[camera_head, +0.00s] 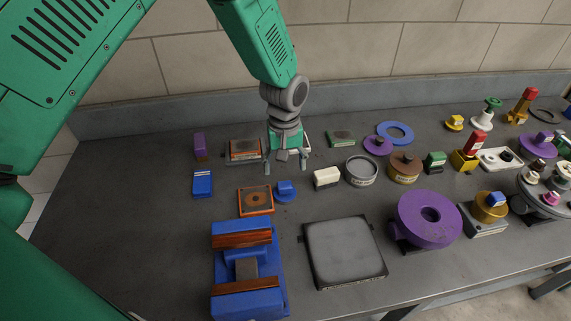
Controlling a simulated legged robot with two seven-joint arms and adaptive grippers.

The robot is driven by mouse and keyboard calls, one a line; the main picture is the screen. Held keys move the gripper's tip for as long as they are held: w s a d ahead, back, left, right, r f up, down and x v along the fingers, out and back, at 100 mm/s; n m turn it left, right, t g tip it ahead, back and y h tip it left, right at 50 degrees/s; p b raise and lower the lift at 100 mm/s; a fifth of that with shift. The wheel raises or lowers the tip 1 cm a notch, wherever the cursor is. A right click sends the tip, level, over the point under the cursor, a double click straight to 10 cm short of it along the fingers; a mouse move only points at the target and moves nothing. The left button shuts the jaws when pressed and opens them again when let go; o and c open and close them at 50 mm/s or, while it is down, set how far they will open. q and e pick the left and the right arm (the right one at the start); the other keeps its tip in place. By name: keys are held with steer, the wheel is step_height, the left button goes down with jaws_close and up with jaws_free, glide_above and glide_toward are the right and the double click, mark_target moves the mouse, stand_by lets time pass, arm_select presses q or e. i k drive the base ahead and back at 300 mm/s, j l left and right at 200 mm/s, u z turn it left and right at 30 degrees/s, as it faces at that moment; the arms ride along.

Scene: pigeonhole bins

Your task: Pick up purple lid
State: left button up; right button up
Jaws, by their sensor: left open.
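A small round purple piece with a raised knob, looking like a lid (378,145), lies on the grey table right of my left gripper, touching or close to a blue ring. A second knobbed purple round piece (538,147) is at the far right; I cannot tell which is the named lid. My left gripper (286,165) points down with its fingers apart and nothing between them. It is above the table, left of the nearer purple piece and apart from it. My right gripper is not seen.
Around my left gripper are a framed tile (244,150), a blue knobbed piece (286,191) and a cream block (327,178). A grey tin (361,171) and brown tin (405,167) stand right. A large purple ring (429,218) is nearer the front.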

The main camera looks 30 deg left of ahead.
mark_target(379, 145)
steer(key=k+l, duration=0.15)
steer(key=l, duration=0.2)
steer(key=k+l, duration=0.1)
steer(key=l, duration=0.2)
steer(key=k+l, duration=0.15)
steer(key=l, duration=0.2)
steer(key=k+l, duration=0.1)
steer(key=l, duration=0.25)
